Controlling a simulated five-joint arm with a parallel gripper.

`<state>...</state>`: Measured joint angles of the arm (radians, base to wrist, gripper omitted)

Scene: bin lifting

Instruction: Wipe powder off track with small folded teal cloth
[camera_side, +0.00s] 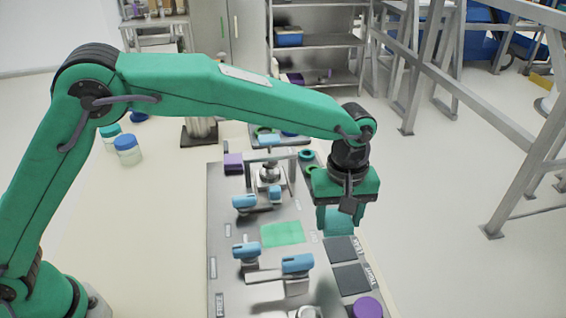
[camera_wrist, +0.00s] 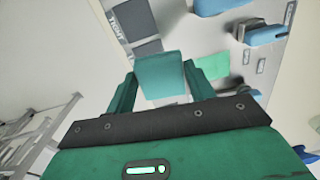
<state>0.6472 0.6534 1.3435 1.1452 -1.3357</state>
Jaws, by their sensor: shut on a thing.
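My gripper (camera_wrist: 158,90) is shut on a small teal folded cloth (camera_wrist: 160,74), which sits between its two fingers in the wrist view. In the side view the gripper (camera_side: 341,215) points down above the right edge of a grey panel, with the cloth (camera_side: 340,224) between the fingers. The cloth seems to be over or beside the dark pads; its height above the panel is hard to tell. I cannot make out any powder or clearly pick out a track.
The grey panel (camera_side: 222,205) carries several blue-handled clamps (camera_side: 298,264), a flat green patch (camera_side: 283,233) and dark square pads (camera_side: 350,279). A purple round knob (camera_side: 367,307) is at lower right, a purple block (camera_side: 233,163) at upper left. Blue-lidded jars (camera_side: 127,148) stand left on the table.

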